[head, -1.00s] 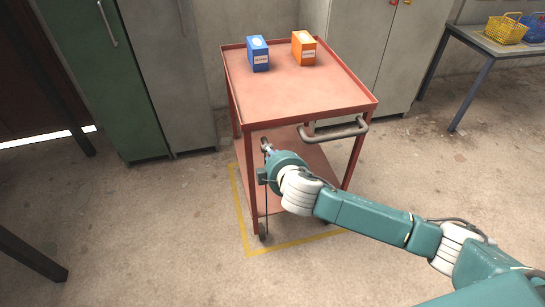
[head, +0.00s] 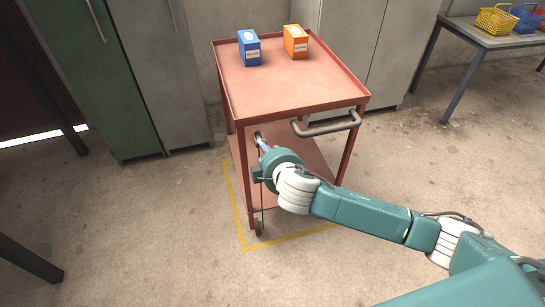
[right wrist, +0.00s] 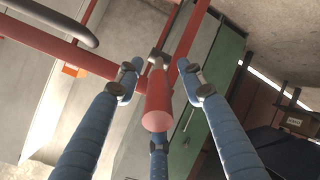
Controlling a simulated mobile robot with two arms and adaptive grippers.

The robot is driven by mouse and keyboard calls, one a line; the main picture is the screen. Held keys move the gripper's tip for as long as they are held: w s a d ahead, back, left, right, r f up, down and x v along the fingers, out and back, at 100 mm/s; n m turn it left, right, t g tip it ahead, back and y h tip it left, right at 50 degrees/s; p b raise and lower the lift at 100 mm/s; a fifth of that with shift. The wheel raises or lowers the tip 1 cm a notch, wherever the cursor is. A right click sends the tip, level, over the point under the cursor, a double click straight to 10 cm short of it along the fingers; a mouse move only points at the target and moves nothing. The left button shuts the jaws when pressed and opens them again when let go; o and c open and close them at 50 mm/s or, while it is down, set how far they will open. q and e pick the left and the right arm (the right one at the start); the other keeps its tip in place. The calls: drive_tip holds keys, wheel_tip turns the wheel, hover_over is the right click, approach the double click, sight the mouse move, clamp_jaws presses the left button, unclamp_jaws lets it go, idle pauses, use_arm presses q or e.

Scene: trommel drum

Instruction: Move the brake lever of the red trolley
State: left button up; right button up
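The red trolley (head: 292,91) stands in the middle of the head view, with a grey push handle (head: 327,128) at its front. Its brake lever has a red, round-ended grip (right wrist: 157,105) on a metal stem in the right wrist view. My right gripper (head: 262,143) is at the trolley's front left leg, and its wrist hides most of the lever in the head view. In the right wrist view the blue fingers of my right gripper (right wrist: 160,70) are spread around the red grip, with visible gaps at both sides. My left gripper is not in view.
A blue box (head: 249,48) and an orange box (head: 296,42) stand on the trolley top. Green and grey cabinets (head: 110,90) stand behind. A table with baskets (head: 497,20) is at the right. The floor left of the trolley is clear, with yellow marking (head: 290,239) around the trolley.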

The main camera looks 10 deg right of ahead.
drive_tip(key=v, duration=1)
drive_tip(key=shift+s+r, duration=0.2)
drive_tip(key=shift+s, duration=0.05)
